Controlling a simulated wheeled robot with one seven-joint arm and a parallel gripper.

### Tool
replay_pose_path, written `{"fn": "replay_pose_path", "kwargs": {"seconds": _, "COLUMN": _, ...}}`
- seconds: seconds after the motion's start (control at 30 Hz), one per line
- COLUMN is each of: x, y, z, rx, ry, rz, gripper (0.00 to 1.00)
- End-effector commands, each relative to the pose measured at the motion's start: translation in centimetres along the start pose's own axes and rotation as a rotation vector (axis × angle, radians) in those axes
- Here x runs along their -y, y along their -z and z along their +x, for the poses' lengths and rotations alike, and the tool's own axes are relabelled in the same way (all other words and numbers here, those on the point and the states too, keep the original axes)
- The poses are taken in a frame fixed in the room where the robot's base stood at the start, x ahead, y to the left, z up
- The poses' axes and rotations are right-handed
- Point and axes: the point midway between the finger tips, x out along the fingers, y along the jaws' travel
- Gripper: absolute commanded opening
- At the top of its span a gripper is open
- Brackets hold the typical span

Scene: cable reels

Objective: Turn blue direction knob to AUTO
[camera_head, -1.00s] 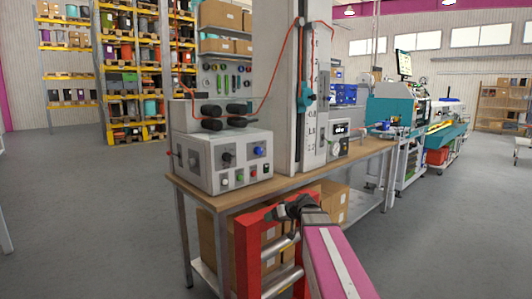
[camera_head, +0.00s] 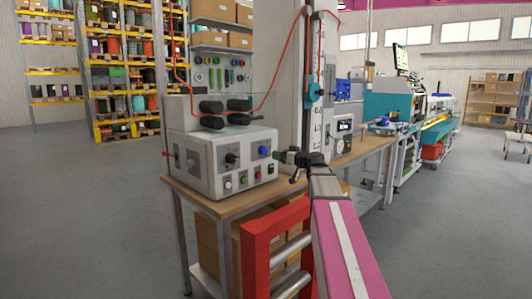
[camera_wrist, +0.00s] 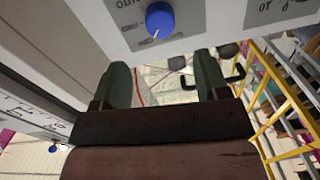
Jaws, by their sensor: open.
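The blue direction knob (camera_head: 264,151) is on the upper right of the front panel of a grey control box (camera_head: 210,185).
The box stands on a wooden bench (camera_head: 230,208). A black knob (camera_head: 231,158) and several buttons share the panel. A tall column (camera_head: 313,95) and a small display unit (camera_head: 345,127) stand right of the box. A red frame (camera_head: 256,258) is below in front.

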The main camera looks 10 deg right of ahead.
Motion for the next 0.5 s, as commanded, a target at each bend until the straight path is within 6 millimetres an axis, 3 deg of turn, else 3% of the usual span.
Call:
{"fn": "replay_pose_path", "kwargs": {"seconds": 0.3, "x": -0.1, "y": 0.0, "z": 5.9, "rx": 0.002, "ry": 0.003, "rz": 0.002, "gripper": 0.68}}
{"fn": "replay_pose_path", "kwargs": {"seconds": 0.5, "x": -0.1, "y": -0.1, "z": 8.2, "rx": 0.002, "ry": 0.002, "rz": 0.002, "gripper": 0.68}}
